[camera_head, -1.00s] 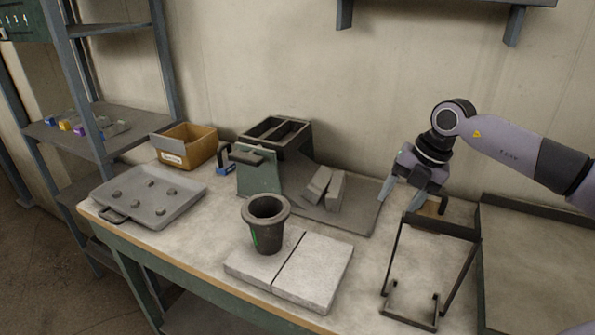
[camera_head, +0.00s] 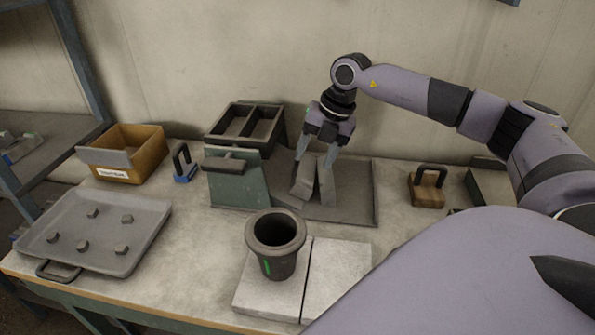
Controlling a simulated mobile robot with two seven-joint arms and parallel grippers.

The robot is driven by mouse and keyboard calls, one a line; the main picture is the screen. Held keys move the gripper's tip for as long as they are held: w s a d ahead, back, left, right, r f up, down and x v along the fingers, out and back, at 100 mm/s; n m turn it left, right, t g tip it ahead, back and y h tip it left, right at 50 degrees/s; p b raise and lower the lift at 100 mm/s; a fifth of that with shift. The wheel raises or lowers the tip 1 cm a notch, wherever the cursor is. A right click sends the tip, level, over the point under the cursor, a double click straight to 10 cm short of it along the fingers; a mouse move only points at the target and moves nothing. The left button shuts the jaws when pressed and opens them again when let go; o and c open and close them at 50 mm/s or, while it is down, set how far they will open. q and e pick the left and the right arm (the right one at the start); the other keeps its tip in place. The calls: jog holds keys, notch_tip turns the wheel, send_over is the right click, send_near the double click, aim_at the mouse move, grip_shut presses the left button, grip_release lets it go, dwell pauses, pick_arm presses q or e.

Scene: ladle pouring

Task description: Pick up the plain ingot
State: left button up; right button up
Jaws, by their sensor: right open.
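Two grey ingots lean close together on a dark flat tray (camera_head: 355,205): a left ingot (camera_head: 304,183) and a right ingot (camera_head: 326,188). I cannot tell from this view which one is plain. My right gripper (camera_head: 313,162) points down at the tops of the ingots with its fingers apart. One fingertip is at the left ingot's upper left, the other near the right ingot's top. Whether the fingers touch them is unclear. My left gripper is out of view.
A dark crucible (camera_head: 276,262) stands in front on pale slabs (camera_head: 335,265).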

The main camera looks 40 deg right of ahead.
aim_at(305, 177)
jog(key=f, duration=0.1)
jog(key=a+f, duration=0.1)
jog(key=a+f+p, duration=0.1)
jog(key=f, duration=0.1)
jog(key=shift+f, duration=0.1)
jog(key=shift+w+d+f, duration=0.1)
jog(key=shift+w+f, duration=0.15)
jog(key=shift+f, duration=0.25)
jog(key=shift+w+d+f, duration=0.1)
jog(key=shift+w+f, duration=0.1)
jog(key=shift+f, duration=0.25)
jog(key=shift+s+a+r, duration=0.1)
jog(key=shift+r, duration=0.15)
grip_shut()
jog(key=shift+r, duration=0.15)
